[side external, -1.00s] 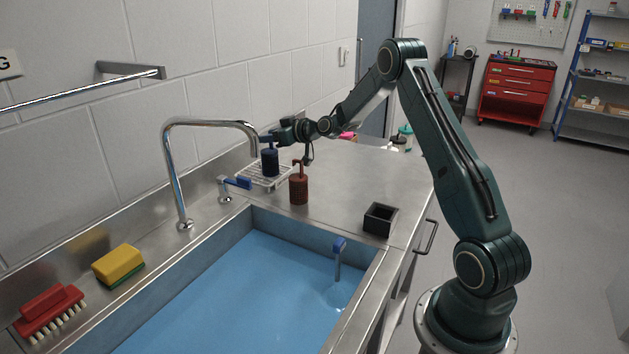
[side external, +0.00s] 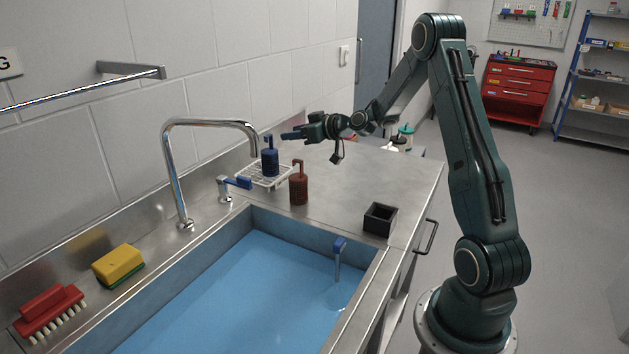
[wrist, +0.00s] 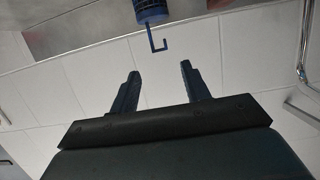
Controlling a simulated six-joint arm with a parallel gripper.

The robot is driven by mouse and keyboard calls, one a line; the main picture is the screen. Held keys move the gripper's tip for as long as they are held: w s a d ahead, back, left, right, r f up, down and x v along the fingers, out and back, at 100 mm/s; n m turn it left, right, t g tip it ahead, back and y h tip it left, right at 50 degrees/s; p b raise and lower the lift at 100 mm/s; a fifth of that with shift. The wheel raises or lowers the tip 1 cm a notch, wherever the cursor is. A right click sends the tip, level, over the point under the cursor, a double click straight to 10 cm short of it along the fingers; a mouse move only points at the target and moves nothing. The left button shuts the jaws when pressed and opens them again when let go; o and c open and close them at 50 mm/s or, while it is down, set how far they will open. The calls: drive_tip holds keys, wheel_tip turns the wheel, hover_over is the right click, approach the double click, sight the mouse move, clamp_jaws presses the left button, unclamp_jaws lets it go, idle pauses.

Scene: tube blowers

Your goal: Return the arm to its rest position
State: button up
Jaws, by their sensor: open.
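My gripper (side external: 293,134) is in the air above the steel counter, up and to the right of the blue pump bottle (side external: 270,162). In the wrist view my gripper (wrist: 158,72) shows two fingers spread apart with nothing between them. The blue bottle stands upright on a white wire rack (side external: 258,181). It also shows at the top of the wrist view (wrist: 151,12), beyond the fingertips and apart from them. A dark red pump bottle (side external: 298,189) stands on the counter in front of the rack.
The sink (side external: 215,300) holds blue water, with a blue-headed item (side external: 339,246) standing in it. A chrome faucet (side external: 170,160) arches near the rack. A black open box (side external: 379,219) sits by the counter's right edge. A sponge (side external: 118,265) and red brush (side external: 50,312) lie at left.

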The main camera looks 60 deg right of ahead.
idle(0.4)
drive_tip(key=s+a+r+n+g, duration=0.1)
drive_tip(key=s+a+r+g, duration=0.15)
drive_tip(key=a, duration=0.65)
drive_tip(key=s+a+r+n+g, duration=0.15)
drive_tip(key=s+a, duration=0.25)
drive_tip(key=a, duration=0.5)
drive_tip(key=s+a+r+g, duration=0.1)
drive_tip(key=s+a, duration=0.2)
drive_tip(key=s, duration=0.6)
drive_tip(key=s+a+r+m+g, duration=0.1)
drive_tip(key=s+a, duration=0.3)
drive_tip(key=s, duration=0.5)
drive_tip(key=s+a+r+m+g, duration=0.1)
drive_tip(key=s+a+r+g, duration=0.1)
drive_tip(key=s, duration=0.7)
drive_tip(key=shift+s+a+g, duration=0.2)
drive_tip(key=shift+a+g, duration=0.3)
drive_tip(key=shift+a, duration=0.25)
drive_tip(key=shift+o, duration=0.2)
drive_tip(key=shift+m, duration=0.25)
